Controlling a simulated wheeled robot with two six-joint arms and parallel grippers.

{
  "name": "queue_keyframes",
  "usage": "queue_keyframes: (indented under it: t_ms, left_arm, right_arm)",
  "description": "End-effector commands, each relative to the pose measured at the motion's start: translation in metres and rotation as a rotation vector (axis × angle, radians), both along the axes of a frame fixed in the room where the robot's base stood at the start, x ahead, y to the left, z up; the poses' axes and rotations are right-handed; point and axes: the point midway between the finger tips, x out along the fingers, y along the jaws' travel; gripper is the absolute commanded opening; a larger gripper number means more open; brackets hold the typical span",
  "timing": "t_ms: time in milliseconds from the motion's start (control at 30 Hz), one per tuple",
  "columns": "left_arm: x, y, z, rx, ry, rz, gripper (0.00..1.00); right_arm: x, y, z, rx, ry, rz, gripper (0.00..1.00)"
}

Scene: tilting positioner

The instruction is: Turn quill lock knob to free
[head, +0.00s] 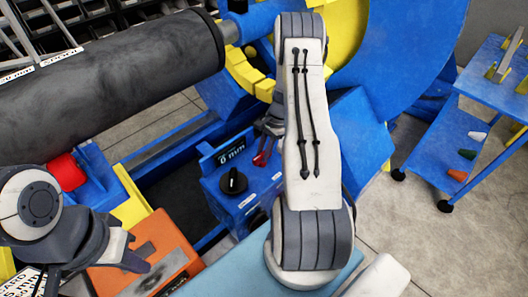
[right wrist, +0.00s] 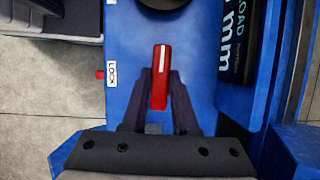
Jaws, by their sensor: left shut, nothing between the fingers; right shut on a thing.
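The red quill lock knob (right wrist: 160,62) is a narrow bar with a white line along it, on a blue control box (head: 228,196). In the right wrist view it stands lengthwise up the picture, with the LOCK label (right wrist: 112,74) to its left. My right gripper (right wrist: 160,90) is shut on the knob, one finger on each side. In the head view the knob (head: 262,158) is a small red patch beside my right gripper (head: 268,136), partly hidden by my arm. My left gripper (head: 136,264) is shut and empty at the lower left, over an orange block.
A black knob (head: 233,181) and a mm display (head: 231,153) are on the same box. A big dark roller (head: 110,85) lies at upper left. The orange block (head: 158,240) is left of the box. A blue cart (head: 450,150) stands at right, with clear floor before it.

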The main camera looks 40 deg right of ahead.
Motion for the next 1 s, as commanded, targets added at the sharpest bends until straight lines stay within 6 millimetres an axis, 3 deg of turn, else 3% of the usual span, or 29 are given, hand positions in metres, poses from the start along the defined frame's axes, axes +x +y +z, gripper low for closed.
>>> queue_keyframes:
  t_ms: [667,700,767,1000]
  left_arm:
    - [0.0,0.0,-0.0002,0.0,0.0,0.0,0.0]
    - [0.0,0.0,-0.0002,0.0,0.0,0.0,0.0]
    - [0.0,0.0,-0.0002,0.0,0.0,0.0,0.0]
    - [0.0,0.0,-0.0002,0.0,0.0,0.0,0.0]
  right_arm:
    - [0.001,-0.0004,0.0007,-0.002,-0.002,0.062,0.0]
    - [0.001,-0.0004,0.0007,-0.002,-0.003,0.062,0.39]
    - [0.001,-0.0003,0.0006,-0.001,-0.002,0.061,0.57]
    - [0.0007,0.0,0.0003,-0.001,-0.001,0.059,0.57]
